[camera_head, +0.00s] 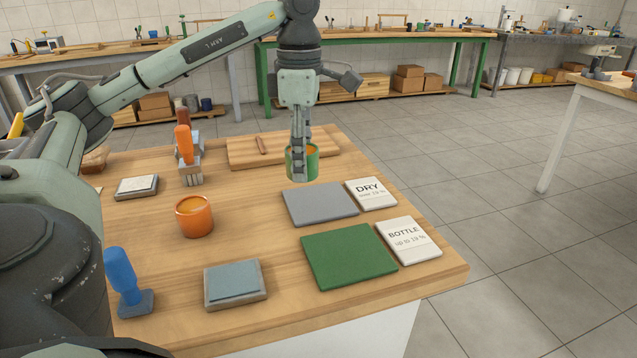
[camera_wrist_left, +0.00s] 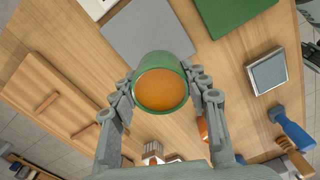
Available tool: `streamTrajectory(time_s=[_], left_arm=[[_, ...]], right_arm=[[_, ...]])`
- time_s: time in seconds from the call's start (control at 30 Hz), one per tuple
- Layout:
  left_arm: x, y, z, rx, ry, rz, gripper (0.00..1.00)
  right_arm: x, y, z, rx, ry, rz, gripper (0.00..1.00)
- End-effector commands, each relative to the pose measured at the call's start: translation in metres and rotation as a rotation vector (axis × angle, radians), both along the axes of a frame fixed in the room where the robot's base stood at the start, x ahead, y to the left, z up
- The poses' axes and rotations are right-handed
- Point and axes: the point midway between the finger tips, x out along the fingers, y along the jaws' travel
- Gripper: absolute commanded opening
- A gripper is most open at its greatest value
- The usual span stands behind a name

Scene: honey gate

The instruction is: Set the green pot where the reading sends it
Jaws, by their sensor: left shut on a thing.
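The green pot (camera_head: 309,166), with orange honey inside, is held upright above the table near the back edge of the grey mat. It also fills the middle of the left wrist view (camera_wrist_left: 160,84). My left gripper (camera_head: 300,165) is shut on its sides. The grey mat (camera_head: 320,204) lies beside a card (camera_head: 371,193) reading "DRY"; its smaller line is hard to read. The green mat (camera_head: 348,257) lies in front, beside a card (camera_head: 408,240) reading "BOTTLE up to 19 %". Both mats are empty. My right gripper is not in view.
An orange pot (camera_head: 195,216) stands left of the mats. A blue-handled tool (camera_head: 122,277), a grey-blue pad (camera_head: 236,284), an orange-handled tool (camera_head: 184,146), a small pale block (camera_head: 137,187) and a wooden board (camera_head: 247,151) surround it. Bare wood lies between the orange pot and mats.

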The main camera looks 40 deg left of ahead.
Motion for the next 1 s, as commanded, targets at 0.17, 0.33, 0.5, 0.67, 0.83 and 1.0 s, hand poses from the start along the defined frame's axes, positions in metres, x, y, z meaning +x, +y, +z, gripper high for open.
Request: streamTrajectory(time_s=[0.17, 0.33, 0.5, 0.67, 0.83, 1.0], left_arm=[[0.022, -0.012, -0.014, 0.0, 0.0, 0.001, 0.13], [0.026, -0.013, -0.027, 0.002, 0.003, 0.003, 0.13], [0.026, -0.013, -0.051, 0.002, 0.001, 0.002, 0.13], [0.026, -0.013, -0.058, 0.001, -0.002, 0.002, 0.13], [0.026, -0.013, -0.058, 0.001, -0.001, 0.002, 0.13], [0.026, -0.013, -0.061, 0.001, -0.001, 0.002, 0.13]], right_arm=[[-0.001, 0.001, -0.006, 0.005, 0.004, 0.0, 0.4], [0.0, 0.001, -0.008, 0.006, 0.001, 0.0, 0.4], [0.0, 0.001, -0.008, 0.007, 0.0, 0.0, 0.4], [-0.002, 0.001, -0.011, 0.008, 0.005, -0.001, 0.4], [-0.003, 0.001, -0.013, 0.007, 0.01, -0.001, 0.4], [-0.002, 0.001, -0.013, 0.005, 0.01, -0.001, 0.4]])
